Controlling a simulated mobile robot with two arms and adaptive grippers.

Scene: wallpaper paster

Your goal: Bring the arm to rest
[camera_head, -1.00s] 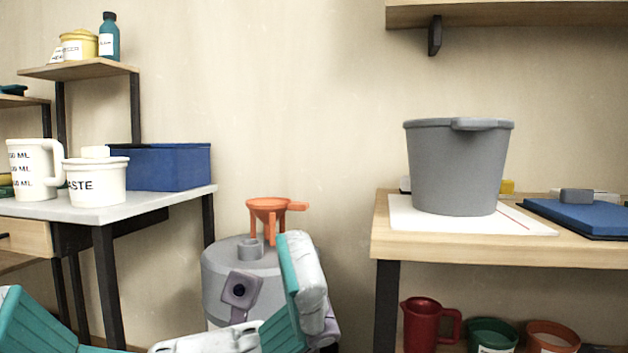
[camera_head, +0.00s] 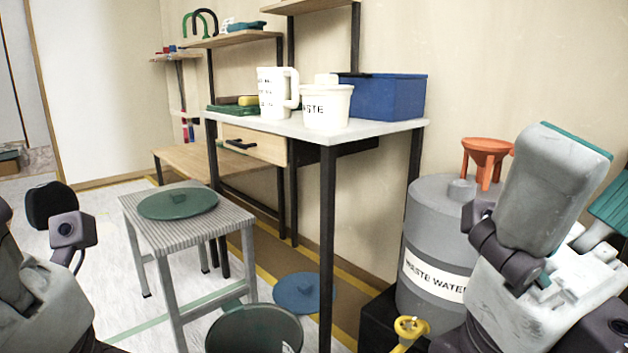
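My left arm (camera_head: 45,290) shows at the lower left edge as grey links with a small dark block that has a lens. My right arm (camera_head: 545,270) stands folded at the right, grey-white with teal parts, in front of part of the grey waste water drum (camera_head: 437,285). The fingers of neither gripper show, so I cannot see whether they hold anything.
A grey-topped table (camera_head: 375,130) bears a measuring jug (camera_head: 272,95), a paste tub (camera_head: 326,108) and a blue box (camera_head: 390,98). A stool (camera_head: 133,212) holds a green lid (camera_head: 178,203). A dark green bucket (camera_head: 254,332) and blue lid (camera_head: 302,292) are on the floor.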

